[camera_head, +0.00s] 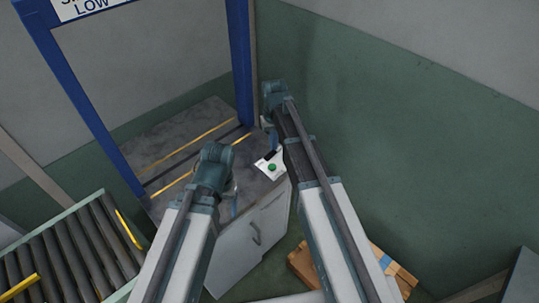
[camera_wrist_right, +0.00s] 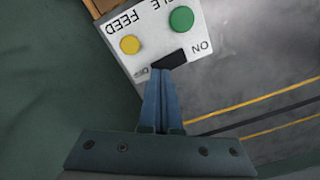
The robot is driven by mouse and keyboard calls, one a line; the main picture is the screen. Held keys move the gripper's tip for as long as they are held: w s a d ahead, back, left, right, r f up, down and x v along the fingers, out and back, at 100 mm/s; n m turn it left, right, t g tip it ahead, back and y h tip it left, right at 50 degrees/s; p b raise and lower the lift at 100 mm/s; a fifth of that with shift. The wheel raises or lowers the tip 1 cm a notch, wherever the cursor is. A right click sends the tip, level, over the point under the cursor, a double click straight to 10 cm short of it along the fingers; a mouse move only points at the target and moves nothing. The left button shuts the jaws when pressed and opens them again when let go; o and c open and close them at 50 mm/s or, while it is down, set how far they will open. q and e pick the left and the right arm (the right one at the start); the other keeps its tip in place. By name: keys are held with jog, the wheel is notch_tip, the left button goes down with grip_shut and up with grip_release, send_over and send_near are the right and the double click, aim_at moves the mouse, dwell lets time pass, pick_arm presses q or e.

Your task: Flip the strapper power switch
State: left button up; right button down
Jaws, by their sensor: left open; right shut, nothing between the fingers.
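The white control panel (camera_head: 270,163) sits on top of a grey cabinet (camera_head: 240,250) between my arms in the head view. In the right wrist view the panel (camera_wrist_right: 150,45) carries a green button (camera_wrist_right: 181,19), a yellow button (camera_wrist_right: 130,44) and a black switch (camera_wrist_right: 172,58) beside the word ON. My right gripper (camera_wrist_right: 161,75) is shut and empty. Its fingertips overlap the edge of the black switch; I cannot tell whether they touch it. My left gripper (camera_head: 235,198) is open and empty, left of the panel, over the cabinet side.
A roller conveyor (camera_head: 65,255) lies at the lower left. A blue frame (camera_head: 242,70) with a sign stands at the back. A green wall (camera_head: 400,130) rises close to my right arm.

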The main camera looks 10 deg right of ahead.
aim_at(273, 153)
pick_arm(q)
jog(key=shift+f+b, duration=0.95)
pick_arm(e)
jog(key=shift+f, duration=1)
jog(key=shift+r, duration=0.1)
notch_tip(273, 153, up, 7)
jog(key=p, duration=0.7)
pick_arm(q)
notch_tip(273, 153, up, 7)
pick_arm(e)
jog(key=shift+s, duration=0.15)
jog(key=s+a+n, duration=0.1)
jog(key=s+a, duration=0.2)
jog(key=s, duration=0.8)
jog(key=s+a+n+h, duration=0.1)
jog(key=s+a, duration=0.3)
jog(key=s, duration=0.7)
jog(key=shift+s+a+n, duration=0.15)
jog(key=shift+s+n, duration=0.05)
jog(key=shift+n, duration=0.3)
